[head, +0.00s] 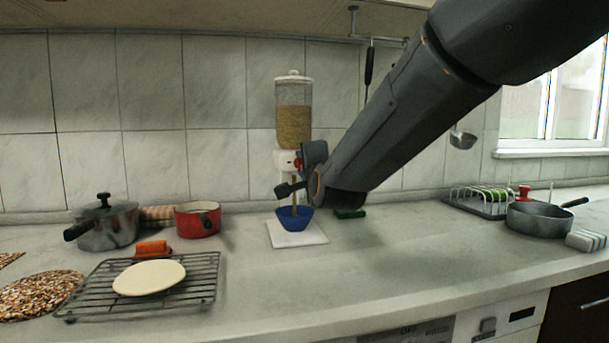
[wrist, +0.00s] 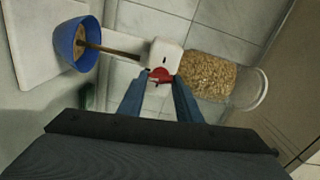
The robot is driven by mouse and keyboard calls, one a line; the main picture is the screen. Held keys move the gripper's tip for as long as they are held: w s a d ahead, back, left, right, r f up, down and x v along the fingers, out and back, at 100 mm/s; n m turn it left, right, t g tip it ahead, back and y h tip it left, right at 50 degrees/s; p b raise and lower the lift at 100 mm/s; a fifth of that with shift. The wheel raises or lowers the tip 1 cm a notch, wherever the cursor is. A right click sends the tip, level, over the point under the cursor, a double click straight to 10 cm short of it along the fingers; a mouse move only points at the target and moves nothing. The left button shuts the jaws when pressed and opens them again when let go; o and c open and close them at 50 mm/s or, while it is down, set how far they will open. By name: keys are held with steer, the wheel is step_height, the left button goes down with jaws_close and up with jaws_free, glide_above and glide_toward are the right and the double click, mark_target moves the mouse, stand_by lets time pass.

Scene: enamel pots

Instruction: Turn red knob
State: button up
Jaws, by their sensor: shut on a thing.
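A cereal dispenser with a clear grain-filled container (head: 294,115) stands against the tiled wall, and it lies sideways in the wrist view (wrist: 207,77). Its red knob (wrist: 161,75) is on the white body; a bit of the knob shows in the head view (head: 298,163). My gripper (wrist: 160,82) is shut on the red knob, one finger on each side. A brown stream of grain (wrist: 112,50) runs from the spout into a blue bowl (head: 294,217). The bowl, also in the wrist view (wrist: 66,45), holds grain. My gripper and arm partly hide the dispenser's lower body.
The bowl stands on a white base (head: 297,236). At left are a grey pot (head: 108,228), a red pot (head: 198,220) and a wire rack (head: 200,283) with a pale disc. At right are a grey pan (head: 538,222) and a dish rack (head: 480,207).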

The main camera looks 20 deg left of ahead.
steer(key=shift+m+b, duration=0.55)
steer(key=shift+m, duration=0.15)
steer(key=o, duration=1)
steer(key=shift+o, duration=0.2)
steer(key=v, duration=0.8)
steer(key=shift+a, duration=0.1)
